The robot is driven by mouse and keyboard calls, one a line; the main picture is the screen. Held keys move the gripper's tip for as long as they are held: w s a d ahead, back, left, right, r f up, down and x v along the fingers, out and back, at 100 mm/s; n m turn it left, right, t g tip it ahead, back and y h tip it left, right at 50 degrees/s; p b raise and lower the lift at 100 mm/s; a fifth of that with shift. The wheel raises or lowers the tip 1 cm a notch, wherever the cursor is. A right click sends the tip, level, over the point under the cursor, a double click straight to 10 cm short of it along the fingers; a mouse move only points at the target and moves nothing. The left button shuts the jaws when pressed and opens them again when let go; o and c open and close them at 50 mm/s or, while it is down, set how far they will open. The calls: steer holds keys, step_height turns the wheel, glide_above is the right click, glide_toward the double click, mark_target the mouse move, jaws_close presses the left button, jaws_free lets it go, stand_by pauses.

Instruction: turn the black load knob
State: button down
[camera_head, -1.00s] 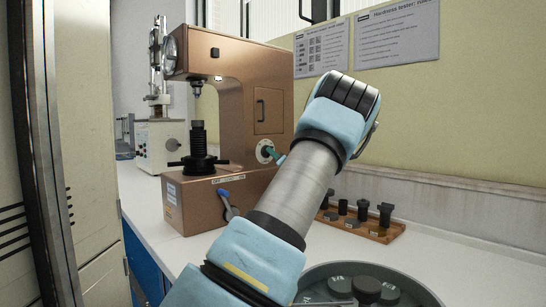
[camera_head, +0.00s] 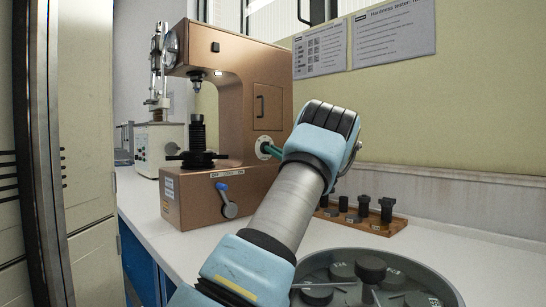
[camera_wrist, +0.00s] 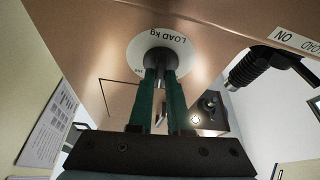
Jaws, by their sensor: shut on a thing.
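The copper-brown hardness tester (camera_head: 225,195) stands on the white counter. On its side is a round white dial marked LOAD kg (camera_wrist: 182,48), which also shows in the head view (camera_head: 263,145). The black load knob (camera_wrist: 159,57) sits at the dial's middle. In the wrist view my gripper (camera_wrist: 161,74) has its two green fingers closed around the knob from either side. In the head view my gripper (camera_head: 274,152) reaches the dial from the right, and the knob is hidden by the fingers.
A wooden rack (camera_head: 370,222) with black parts stands behind my arm. A round grey tray (camera_head: 437,281) with discs is at the front right. A second, pale tester (camera_head: 152,150) stands behind.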

steer(key=shift+w+d+n+g+y+b, duration=0.1)
steer(key=shift+n+g+y+b, duration=0.2)
steer(key=shift+n+g, duration=1)
steer(key=shift+s+n+g+y+b, duration=0.15)
steer(key=shift+n+g+y, duration=0.2)
steer(key=shift+n, duration=1.8)
steer(key=shift+w+d+n+g+y+b, duration=0.1)
steer(key=shift+w+n+g+y+b, duration=0.2)
steer(key=shift+n+g, duration=0.95)
steer(key=shift+s+n+t, duration=0.15)
steer(key=shift+n+t, duration=0.35)
steer(key=shift+n, duration=0.2)
steer(key=c, duration=0.9)
jaws_free()
steer(key=shift+r, duration=0.1)
steer(key=shift+o, duration=0.2)
steer(key=v, duration=1)
steer(key=shift+s+d, duration=0.2)
steer(key=shift+d, duration=0.1)
